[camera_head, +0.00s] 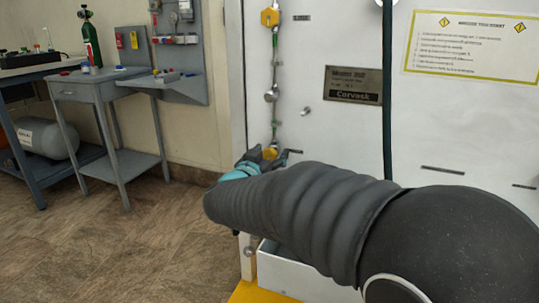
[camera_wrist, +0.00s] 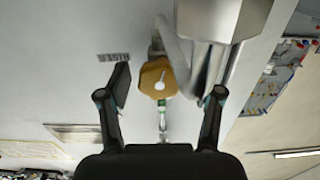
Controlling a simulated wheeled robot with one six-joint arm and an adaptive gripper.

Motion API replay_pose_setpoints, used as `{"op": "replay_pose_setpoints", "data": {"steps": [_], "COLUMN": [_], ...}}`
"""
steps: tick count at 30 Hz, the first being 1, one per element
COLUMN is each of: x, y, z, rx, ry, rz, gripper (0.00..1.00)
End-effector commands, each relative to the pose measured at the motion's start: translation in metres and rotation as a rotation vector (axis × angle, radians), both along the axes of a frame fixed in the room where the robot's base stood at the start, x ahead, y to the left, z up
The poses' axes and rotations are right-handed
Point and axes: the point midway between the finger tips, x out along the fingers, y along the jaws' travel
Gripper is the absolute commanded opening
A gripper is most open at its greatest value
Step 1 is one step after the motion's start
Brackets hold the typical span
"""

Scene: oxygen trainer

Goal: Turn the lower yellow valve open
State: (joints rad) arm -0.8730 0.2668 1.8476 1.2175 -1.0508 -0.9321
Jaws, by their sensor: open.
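The lower yellow valve (camera_head: 270,152) sits low on the pipe line of the white panel. In the head view my gripper partly covers it. In the wrist view the valve's yellow-orange, many-sided face (camera_wrist: 150,72) has a pale centre and a light bar pointing up and right. My gripper (camera_wrist: 168,85) is open, with one finger on each side of the valve in that view. I see no clear contact; the depth between fingers and valve cannot be told. In the head view my gripper (camera_head: 268,158) shows only in part beyond my dark arm sleeve.
An upper yellow valve (camera_head: 270,17) is higher on the same pipe. A nameplate (camera_head: 352,85) and a yellow-edged notice (camera_head: 473,48) are on the panel. A dark vertical hose (camera_head: 387,100) hangs in front. A grey workbench (camera_head: 95,88) stands left; floor between is clear.

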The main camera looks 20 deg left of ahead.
Motion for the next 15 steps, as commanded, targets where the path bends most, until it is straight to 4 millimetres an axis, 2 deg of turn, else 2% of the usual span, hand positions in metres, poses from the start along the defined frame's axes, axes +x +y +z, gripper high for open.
{"op": "replay_pose_setpoints", "data": {"steps": [5, 12, 15], "x": [-0.0002, -0.0004, -0.0004], "y": [0.0002, 0.0003, 0.0003], "z": [0.0000, 0.0000, 0.0003], "rx": [0.000, 0.000, -0.001], "ry": [0.000, 0.000, 0.000], "rz": [0.000, 0.000, 0.001], "gripper": [0.65, 0.05, 0.05]}}
